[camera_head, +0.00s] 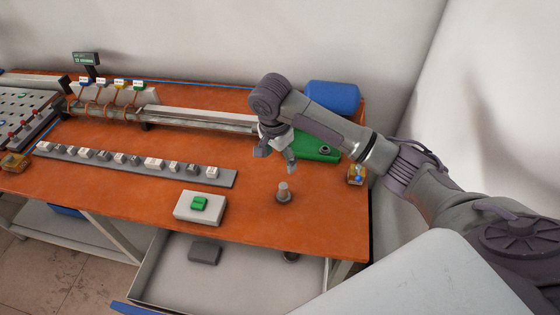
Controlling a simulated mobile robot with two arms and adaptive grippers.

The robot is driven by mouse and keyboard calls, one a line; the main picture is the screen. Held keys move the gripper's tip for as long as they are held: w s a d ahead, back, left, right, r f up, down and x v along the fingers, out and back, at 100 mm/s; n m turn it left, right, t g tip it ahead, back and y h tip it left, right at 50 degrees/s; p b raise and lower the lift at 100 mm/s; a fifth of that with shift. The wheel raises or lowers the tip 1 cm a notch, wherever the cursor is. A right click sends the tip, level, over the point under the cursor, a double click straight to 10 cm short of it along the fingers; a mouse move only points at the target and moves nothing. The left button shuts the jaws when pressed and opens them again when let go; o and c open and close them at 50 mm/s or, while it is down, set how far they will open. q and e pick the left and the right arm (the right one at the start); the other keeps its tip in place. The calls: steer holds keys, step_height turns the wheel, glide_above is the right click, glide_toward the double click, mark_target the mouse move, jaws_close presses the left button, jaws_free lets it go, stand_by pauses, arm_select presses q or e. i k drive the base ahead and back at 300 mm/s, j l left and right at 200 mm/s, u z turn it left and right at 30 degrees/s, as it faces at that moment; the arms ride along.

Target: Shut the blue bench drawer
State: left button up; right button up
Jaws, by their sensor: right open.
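The bench drawer (240,283) is pulled out below the front edge of the orange bench. Its pale grey inside shows, and a piece of its blue front (128,308) is at the bottom edge of the picture. A dark grey block (205,252) lies in it, and a dark round thing (290,257) shows partly under the bench edge. My right gripper (277,161) is open and empty above the back right of the bench, well apart from the drawer. My left gripper is out of view.
On the orange bench top (110,195) stand a white box with a green button (199,206), a metal peg (283,192), a strip of small blocks (135,163), a green plate (318,147) and a blue bin (332,97). A white wall closes the right side.

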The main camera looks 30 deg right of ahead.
mark_target(246, 279)
steer(key=k+j, duration=1.2)
steer(key=j, duration=0.15)
